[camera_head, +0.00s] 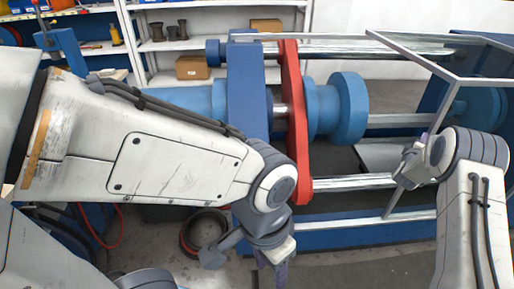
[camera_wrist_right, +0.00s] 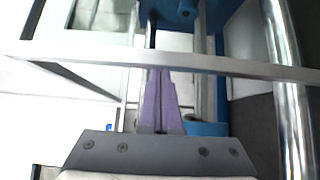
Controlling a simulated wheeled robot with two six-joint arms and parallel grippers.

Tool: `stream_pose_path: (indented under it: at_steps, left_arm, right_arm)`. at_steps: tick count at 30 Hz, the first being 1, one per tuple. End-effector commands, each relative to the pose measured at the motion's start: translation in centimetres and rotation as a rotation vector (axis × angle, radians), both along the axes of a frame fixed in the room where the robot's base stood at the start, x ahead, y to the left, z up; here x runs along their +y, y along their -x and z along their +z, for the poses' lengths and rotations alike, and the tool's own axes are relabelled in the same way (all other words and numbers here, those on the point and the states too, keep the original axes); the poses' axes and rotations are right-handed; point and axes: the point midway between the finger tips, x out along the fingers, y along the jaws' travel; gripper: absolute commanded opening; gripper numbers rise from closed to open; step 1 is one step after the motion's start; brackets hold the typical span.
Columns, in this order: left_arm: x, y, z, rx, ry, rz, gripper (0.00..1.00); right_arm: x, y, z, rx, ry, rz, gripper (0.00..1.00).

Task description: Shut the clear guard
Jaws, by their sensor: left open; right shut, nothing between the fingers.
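The clear guard (camera_head: 412,58) is a pale metal frame with a see-through pane at the upper right of the blue machine in the head view. One frame bar runs down past my right gripper (camera_head: 424,140). In the right wrist view a pale guard bar (camera_wrist_right: 240,66) crosses the picture just at the tips of my right gripper's purple fingers (camera_wrist_right: 160,72). These fingers are shut with nothing between them; whether they touch the bar I cannot tell. My left gripper (camera_head: 275,272) is open and empty, low in front of the machine and away from the guard.
The machine has a red upright plate (camera_head: 296,130), a blue upright plate (camera_head: 247,95), a blue flanged cylinder (camera_head: 347,108) and shiny horizontal rods (camera_head: 350,183). Shelves with a cardboard box (camera_head: 192,67) stand behind. A dark hose coil (camera_head: 203,232) lies on the floor.

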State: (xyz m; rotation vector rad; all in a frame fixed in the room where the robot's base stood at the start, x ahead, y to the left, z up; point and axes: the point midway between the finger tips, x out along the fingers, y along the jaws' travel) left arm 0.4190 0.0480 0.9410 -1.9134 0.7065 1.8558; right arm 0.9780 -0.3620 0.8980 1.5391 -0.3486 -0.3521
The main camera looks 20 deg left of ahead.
Motion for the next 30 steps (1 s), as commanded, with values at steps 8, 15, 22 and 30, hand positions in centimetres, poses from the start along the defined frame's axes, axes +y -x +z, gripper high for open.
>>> stream_pose_path:
  at_steps: [8,15,22,30]
  left_arm:
    - [0.0,0.0,0.0,0.0,0.0,0.0,0.5]
    - [0.0,0.0,0.0,0.0,0.0,0.0,0.5]
    - [0.0,0.0,0.2,0.0,0.0,0.0,0.5]
    - [0.0,0.0,0.4,0.0,0.0,0.0,0.5]
  right_arm:
    - [-1.0,0.2,0.3,-0.008,-0.003,-0.018,0.0]
    - [-1.1,0.2,0.4,-0.011,-0.004,-0.02,0.0]
    - [-0.4,0.4,0.5,-0.011,-0.004,-0.02,0.0]
    - [3.1,2.7,0.1,-0.001,0.0,-0.017,0.0]
